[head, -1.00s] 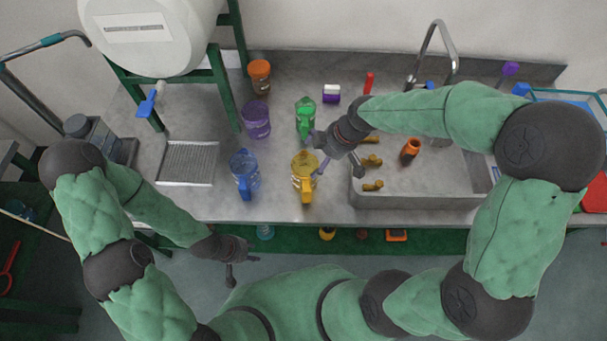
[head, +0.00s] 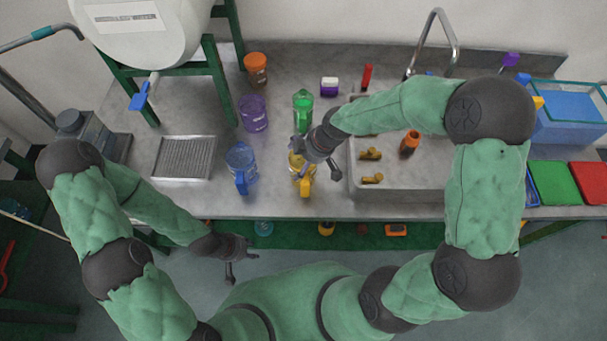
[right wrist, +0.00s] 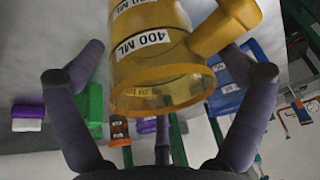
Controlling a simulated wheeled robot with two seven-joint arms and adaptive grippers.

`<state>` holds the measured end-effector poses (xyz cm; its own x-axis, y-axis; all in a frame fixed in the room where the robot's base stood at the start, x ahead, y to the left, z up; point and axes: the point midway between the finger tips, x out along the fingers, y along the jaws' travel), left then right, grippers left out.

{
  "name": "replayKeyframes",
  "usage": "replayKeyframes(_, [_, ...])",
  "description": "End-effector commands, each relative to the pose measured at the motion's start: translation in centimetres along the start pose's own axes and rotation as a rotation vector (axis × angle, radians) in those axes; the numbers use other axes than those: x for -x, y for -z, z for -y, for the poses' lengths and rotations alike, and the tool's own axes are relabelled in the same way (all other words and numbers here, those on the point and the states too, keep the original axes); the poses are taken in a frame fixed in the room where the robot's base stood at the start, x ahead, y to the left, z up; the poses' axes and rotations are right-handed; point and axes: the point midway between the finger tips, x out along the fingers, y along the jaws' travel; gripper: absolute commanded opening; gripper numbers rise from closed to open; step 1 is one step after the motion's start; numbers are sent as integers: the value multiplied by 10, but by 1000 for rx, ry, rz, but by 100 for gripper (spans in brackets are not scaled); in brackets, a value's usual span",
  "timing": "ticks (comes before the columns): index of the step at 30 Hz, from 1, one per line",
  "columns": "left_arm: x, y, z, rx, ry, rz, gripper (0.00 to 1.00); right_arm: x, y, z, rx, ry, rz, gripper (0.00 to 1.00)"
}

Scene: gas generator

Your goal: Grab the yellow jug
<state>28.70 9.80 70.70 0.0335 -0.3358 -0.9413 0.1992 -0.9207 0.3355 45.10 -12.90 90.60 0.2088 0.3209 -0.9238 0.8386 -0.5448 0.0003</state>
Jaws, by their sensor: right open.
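The yellow jug (head: 304,179) stands on the metal counter near its front edge, with its handle toward me. In the head view my right gripper (head: 299,149) is at the jug's far side and partly covers its top. In the right wrist view the jug (right wrist: 160,62), labelled 400 ML, lies between the spread fingers of my right gripper (right wrist: 165,105). The fingers are open and I see no contact. My left gripper (head: 236,258) hangs in front of the counter, apart from the jug; its finger opening is too small to tell.
A blue jug (head: 241,167) stands left of the yellow one, a purple jug (head: 253,113) behind it, and a green jug (head: 302,108) behind the yellow one. The sink (head: 400,185) with brass pieces lies to the right. A drain tray (head: 184,158) is at the left.

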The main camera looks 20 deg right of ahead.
Motion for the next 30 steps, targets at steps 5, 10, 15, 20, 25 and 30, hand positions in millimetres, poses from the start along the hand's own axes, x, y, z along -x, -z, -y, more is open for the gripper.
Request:
replayKeyframes(5, [0, 0, 0, 0, 0, 0, 40, 1, 0, 0, 0, 0, 0, 77])
replayKeyframes(10, [0, 0, 0, 0, 0, 0, 40, 0, 0, 0, 0, 1, 1, 48])
replayKeyframes(15, [0, 0, 0, 0, 0, 0, 40, 0, 0, 1, 0, 2, 1, 48])
replayKeyframes(20, [1, 0, 0, 0, 0, 0, 40, 1, 0, 1, 0, 2, 1, 48])
replayKeyframes(25, [3, 0, -1, 0, 0, 0, 40, 10, 4, 0, 1, 1, 0, 48])
replayKeyframes(30, [9, 0, -3, 0, 0, 0, 40, 32, 13, 0, 2, -2, -1, 48])
